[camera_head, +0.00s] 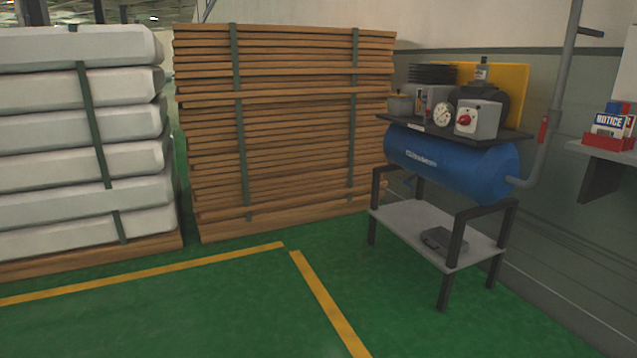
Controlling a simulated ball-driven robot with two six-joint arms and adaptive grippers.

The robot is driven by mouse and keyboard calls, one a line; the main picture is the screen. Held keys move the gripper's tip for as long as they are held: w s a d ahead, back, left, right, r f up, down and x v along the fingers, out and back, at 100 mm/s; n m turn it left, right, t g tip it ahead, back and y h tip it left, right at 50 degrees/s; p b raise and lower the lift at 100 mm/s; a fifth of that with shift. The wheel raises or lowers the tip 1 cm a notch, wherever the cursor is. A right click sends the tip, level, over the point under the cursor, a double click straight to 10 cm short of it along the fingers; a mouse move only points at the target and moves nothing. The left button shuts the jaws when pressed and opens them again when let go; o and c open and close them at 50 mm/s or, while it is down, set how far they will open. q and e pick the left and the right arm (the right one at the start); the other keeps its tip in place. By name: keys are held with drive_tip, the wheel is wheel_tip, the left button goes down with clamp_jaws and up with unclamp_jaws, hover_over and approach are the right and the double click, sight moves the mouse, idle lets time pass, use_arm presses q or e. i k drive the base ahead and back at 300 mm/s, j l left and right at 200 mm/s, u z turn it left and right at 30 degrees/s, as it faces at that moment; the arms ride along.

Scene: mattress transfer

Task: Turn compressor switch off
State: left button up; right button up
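The compressor, with a blue tank (452,163), stands against the wall at the right on a black-legged stand. On its dark top plate sits a grey switch box (478,120) with a red rotary switch (465,120) on its front face. The switch is too small to tell its position. A round white gauge (443,115) is just left of the box. Neither of my grippers is in the head view, and nothing touches the compressor.
A strapped stack of wooden boards (290,120) stands left of the compressor, and strapped white mattresses (75,130) are further left. A wall shelf (603,152) with a red bin (610,143) is at the right. Green floor (230,315) with yellow lines is clear in front.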

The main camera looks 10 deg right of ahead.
sight(464, 121)
drive_tip(key=i+z, duration=0.1)
drive_tip(key=i, duration=0.75)
drive_tip(key=i+j, duration=0.15)
drive_tip(key=i, duration=0.65)
drive_tip(key=i+z, duration=0.05)
